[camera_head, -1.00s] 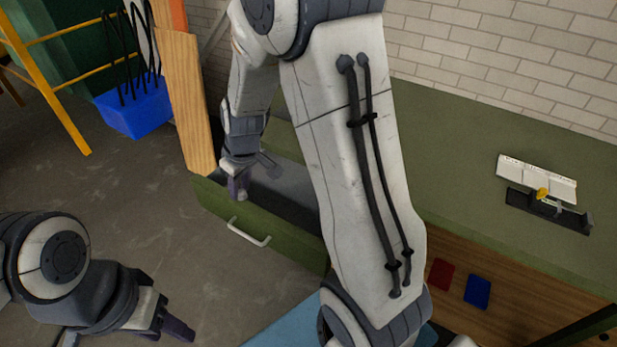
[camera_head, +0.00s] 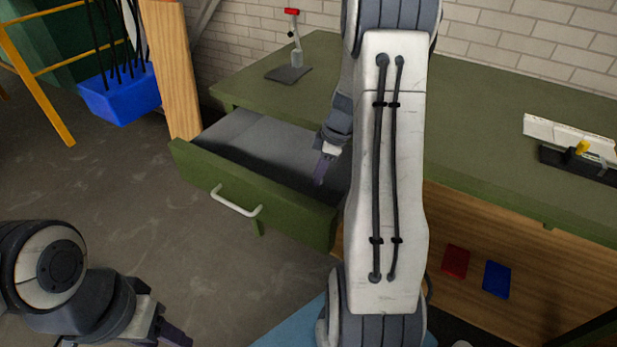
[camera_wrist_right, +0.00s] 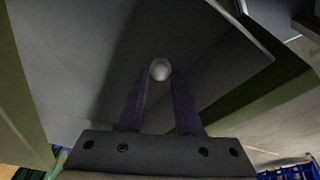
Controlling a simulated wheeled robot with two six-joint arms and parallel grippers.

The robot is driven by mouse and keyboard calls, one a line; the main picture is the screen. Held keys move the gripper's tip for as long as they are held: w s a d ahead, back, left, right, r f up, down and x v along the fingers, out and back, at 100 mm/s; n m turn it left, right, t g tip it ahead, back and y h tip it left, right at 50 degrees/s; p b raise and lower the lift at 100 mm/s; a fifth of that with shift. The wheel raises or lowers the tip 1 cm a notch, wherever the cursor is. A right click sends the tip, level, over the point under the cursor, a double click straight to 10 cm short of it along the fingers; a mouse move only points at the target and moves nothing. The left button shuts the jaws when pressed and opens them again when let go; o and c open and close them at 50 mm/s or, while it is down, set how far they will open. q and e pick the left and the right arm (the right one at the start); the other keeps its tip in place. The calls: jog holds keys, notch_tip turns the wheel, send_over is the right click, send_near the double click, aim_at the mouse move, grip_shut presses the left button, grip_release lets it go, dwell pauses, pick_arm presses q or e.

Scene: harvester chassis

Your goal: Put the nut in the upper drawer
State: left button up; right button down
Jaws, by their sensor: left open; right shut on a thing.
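The upper drawer (camera_head: 262,195) is pulled out from the green bench, with a silver handle on its front and a grey inside. My right gripper (camera_head: 321,176) is over the right part of the open drawer, fingers pointing down. In the right wrist view, this gripper (camera_wrist_right: 159,80) is shut on the nut (camera_wrist_right: 160,69), a small pale round piece between the fingertips, with the grey drawer floor beyond. The nut is too small to make out in the head view. My left gripper (camera_head: 168,335) is open at the lower left, cut by the frame edge, away from the drawer.
The green bench top (camera_head: 480,130) holds a grey tool with a red top (camera_head: 290,45) and a white-and-black device (camera_head: 575,145). A wooden post (camera_head: 172,70) stands by the drawer's left corner. A blue bin (camera_head: 122,98) hangs behind. The drawer's visible floor looks clear.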

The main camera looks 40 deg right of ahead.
notch_tip(320, 180, down, 8)
jog(key=shift+a+r, duration=0.1)
dwell(0.4)
jog(key=shift+b, duration=0.35)
jog(key=c, duration=0.6)
grip_release()
